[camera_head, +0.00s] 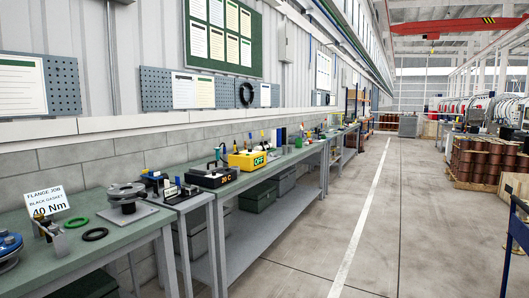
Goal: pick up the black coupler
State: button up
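I cannot make out a black coupler for certain. Small dark items stand on the bench (60,262) along the left wall, too small to name. A black ring (95,234) lies flat on the near bench and looks like a gasket. A black box with orange digits (211,178) stands farther along. My gripper is not in view.
The near bench also bears a sign reading 40 Nm (46,201), a green ring (77,222), a grey flange (126,194) and a blue round part (9,248). A yellow box (252,161) stands beyond. The aisle floor (372,225) is clear. Copper-coloured spools (484,163) are at right.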

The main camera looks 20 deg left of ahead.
aim_at(268, 145)
jog(key=u, duration=0.45)
jog(key=k, duration=1)
jog(key=u, duration=0.15)
jog(key=i, duration=1.35)
jog(key=z, duration=0.55)
jog(key=i, duration=1.15)
jog(key=z, duration=0.4)
jog(key=i, duration=3.45)
